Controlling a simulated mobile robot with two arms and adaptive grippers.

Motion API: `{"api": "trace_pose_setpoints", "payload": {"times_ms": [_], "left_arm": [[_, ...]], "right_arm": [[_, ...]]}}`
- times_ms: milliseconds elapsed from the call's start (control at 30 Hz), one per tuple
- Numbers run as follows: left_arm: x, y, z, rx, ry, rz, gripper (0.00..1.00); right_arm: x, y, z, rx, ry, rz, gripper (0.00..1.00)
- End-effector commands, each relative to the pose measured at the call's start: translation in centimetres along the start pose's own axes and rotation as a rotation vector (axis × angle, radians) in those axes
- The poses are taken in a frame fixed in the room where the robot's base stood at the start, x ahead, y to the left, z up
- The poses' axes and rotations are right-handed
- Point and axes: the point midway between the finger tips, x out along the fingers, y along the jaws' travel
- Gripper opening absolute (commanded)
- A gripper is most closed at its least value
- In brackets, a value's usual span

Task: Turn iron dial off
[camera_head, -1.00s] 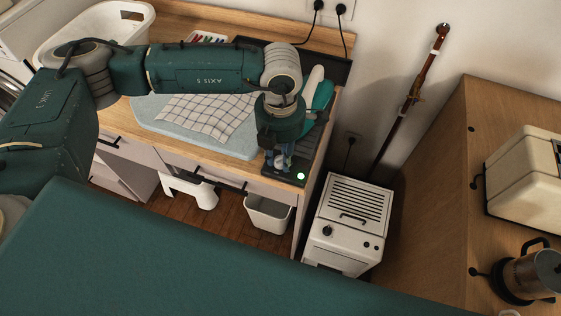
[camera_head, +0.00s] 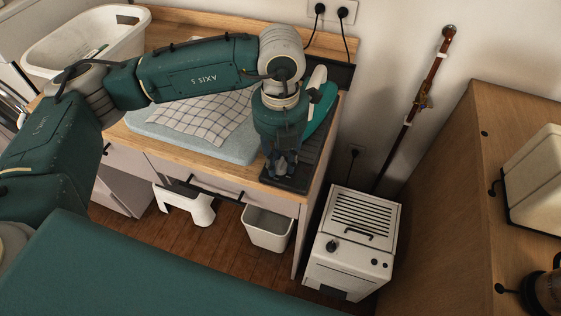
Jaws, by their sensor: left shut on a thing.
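The teal and white iron (camera_head: 326,102) rests on a black base (camera_head: 297,183) at the right end of the wooden counter. My left arm comes in from the left, and its gripper (camera_head: 281,170) points down at the front end of the base. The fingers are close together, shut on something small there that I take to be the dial. The dial itself is hidden by the fingers, so its setting cannot be read. No lit lamp shows on the base. My right gripper is not in view.
A checked cloth (camera_head: 205,118) lies on a pale blue ironing pad (camera_head: 235,149) left of the gripper. A white heater-like box (camera_head: 351,235) stands right of the counter. A white bin (camera_head: 267,228) and stool (camera_head: 184,205) stand below. A white basket (camera_head: 50,55) is at the back left.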

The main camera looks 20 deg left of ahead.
Motion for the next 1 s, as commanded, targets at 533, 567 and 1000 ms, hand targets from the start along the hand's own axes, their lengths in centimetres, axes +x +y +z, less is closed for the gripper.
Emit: {"api": "trace_pose_setpoints", "payload": {"times_ms": [533,567,1000], "left_arm": [[-0.3,0.1,0.2,-0.013,-0.007,-0.001,0.43],[-0.2,0.1,0.2,-0.013,-0.006,-0.001,0.45],[-1.6,0.0,0.2,-0.010,-0.005,-0.002,0.45]], "right_arm": [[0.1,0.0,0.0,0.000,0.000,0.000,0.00],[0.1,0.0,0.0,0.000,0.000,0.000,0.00],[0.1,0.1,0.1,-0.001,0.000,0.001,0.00]]}}
